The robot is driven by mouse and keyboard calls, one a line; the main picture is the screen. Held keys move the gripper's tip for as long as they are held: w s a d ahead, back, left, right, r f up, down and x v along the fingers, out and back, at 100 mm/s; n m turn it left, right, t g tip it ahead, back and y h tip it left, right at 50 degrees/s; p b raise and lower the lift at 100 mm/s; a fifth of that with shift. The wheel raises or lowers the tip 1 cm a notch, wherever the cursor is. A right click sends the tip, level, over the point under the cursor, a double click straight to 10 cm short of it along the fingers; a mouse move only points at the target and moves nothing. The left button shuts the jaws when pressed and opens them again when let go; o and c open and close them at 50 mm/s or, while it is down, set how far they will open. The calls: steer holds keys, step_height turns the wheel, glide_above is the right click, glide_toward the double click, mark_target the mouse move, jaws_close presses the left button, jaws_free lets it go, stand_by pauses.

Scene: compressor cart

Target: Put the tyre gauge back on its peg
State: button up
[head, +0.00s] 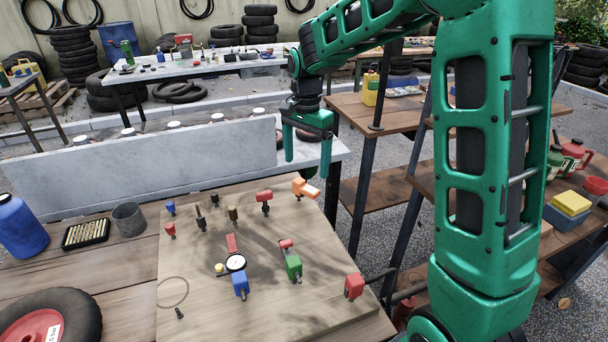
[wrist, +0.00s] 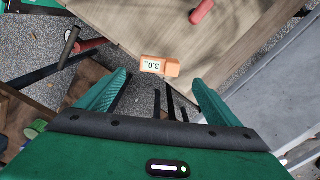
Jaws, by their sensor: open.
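A round white dial with a dark rim (head: 235,262), which looks like a tyre gauge, lies on the wooden board (head: 330,300) by a red piece and a blue block. An orange piece (head: 305,188) stands at the board's far right corner; in the wrist view the orange piece (wrist: 172,68) has a white label reading 3.0. I cannot tell for certain which is the gauge. Several short pegs or fittings (head: 233,214) stand along the board's back; which is the gauge's peg is unclear. My gripper (head: 307,165) is open and empty, above and beyond the orange piece, fingers down.
Red (head: 264,197), green (head: 293,266) and blue (head: 240,285) pieces stand on the board. A grey upright panel (head: 150,165) rises behind it. A blue bottle (head: 20,228), a grey cup (head: 129,219) and a tyre (head: 75,312) are at left. Wooden shelves (head: 385,110) stand right.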

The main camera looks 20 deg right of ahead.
step_height(320, 180, up, 2)
steer(key=shift+r, duration=0.1)
stand_by(0.7)
steer(key=s+d+r+n, duration=0.1)
steer(key=s+d, duration=0.5)
steer(key=s, duration=0.3)
steer(key=s+d+r+n, duration=0.2)
steer(key=s+d, duration=0.4)
steer(key=s, duration=0.3)
steer(key=s+d+f+n, duration=0.1)
steer(key=s+f, duration=0.1)
steer(key=s, duration=0.7)
steer(key=s+d+f+n, duration=0.1)
steer(key=s+d+f, duration=0.1)
steer(key=s, duration=0.7)
steer(key=shift+n, duration=0.3)
steer(key=shift+w, duration=0.1)
